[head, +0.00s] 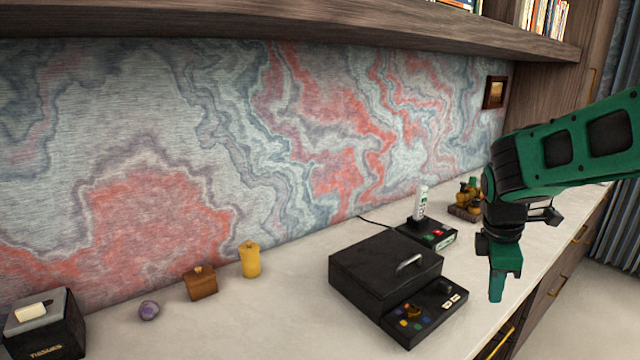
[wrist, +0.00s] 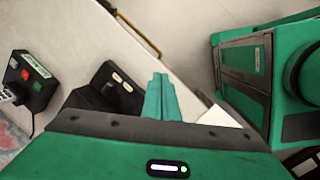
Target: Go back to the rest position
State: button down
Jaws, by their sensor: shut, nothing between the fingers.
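My gripper (head: 497,285) hangs from the green arm at the right of the head view, pointing down. It is to the right of the black box, near the desk's front edge, and looks clear of everything. In the wrist view its green fingers (wrist: 161,98) are together with nothing between them. The pale desk (head: 290,310) runs along the patterned wall.
A black box with a handle (head: 385,262) and a button panel (head: 425,310) stands mid-desk. Behind it are a phone dock (head: 428,236) and a small ornament (head: 466,200). A yellow jar (head: 250,260), wooden box (head: 200,284), purple ball (head: 148,310) and tissue box (head: 45,325) stand left.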

jog(key=s+d+m+g+y, duration=0.1)
jog(key=s+d+m, duration=0.3)
jog(key=s+m, duration=1.6)
jog(key=s+y, duration=0.1)
jog(key=s, duration=0.2)
jog(key=shift+s+y, duration=0.3)
jog(key=shift+s, duration=0.1)
jog(key=shift+w+f, duration=0.2)
jog(key=shift+w, duration=0.45)
jog(key=c, duration=2.5)
grip_release()
